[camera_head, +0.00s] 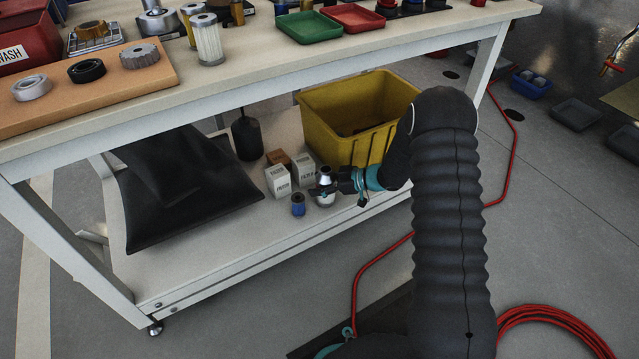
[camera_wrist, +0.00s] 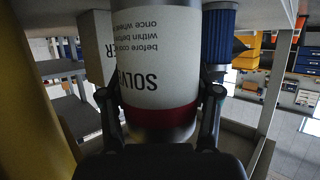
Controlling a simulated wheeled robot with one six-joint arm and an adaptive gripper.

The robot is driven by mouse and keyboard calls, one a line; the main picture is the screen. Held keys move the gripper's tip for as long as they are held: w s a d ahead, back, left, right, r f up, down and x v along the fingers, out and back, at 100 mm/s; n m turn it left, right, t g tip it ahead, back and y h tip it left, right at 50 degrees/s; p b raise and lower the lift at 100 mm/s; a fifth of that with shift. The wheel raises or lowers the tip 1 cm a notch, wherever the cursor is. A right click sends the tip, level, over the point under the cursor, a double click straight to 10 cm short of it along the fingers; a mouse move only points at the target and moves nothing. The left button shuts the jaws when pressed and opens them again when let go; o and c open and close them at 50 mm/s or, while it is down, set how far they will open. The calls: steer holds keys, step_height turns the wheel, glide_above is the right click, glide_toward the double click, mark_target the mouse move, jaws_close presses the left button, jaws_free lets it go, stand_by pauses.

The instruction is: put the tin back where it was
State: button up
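The tin (camera_head: 325,199) shows as a small silver can on the lower shelf level of the workbench, partly covered by my gripper (camera_head: 326,190). In the wrist view the tin (camera_wrist: 160,70) is large, with a white label whose lettering appears upside down, and a dark red band. My gripper (camera_wrist: 160,97) has one finger on each side of the tin, close against it, and appears shut on it. The tin looks upright. Whether its base rests on the shelf (camera_head: 240,240) cannot be told.
A small blue cylinder (camera_head: 298,205) and white boxes (camera_head: 278,181) stand just left of the tin. A yellow bin (camera_head: 345,110) is behind it and a black bag (camera_head: 185,190) further left. The bench top (camera_head: 250,75) overhangs the shelf. A red hose (camera_head: 362,270) lies on the floor.

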steer(key=shift+o, duration=1)
steer(key=shift+r, duration=0.15)
steer(key=shift+d+r, duration=0.15)
steer(key=shift+d, duration=0.15)
steer(key=p+v, duration=0.1)
steer(key=v, duration=1)
steer(key=shift+d+p, duration=0.15)
steer(key=shift+p, duration=0.2)
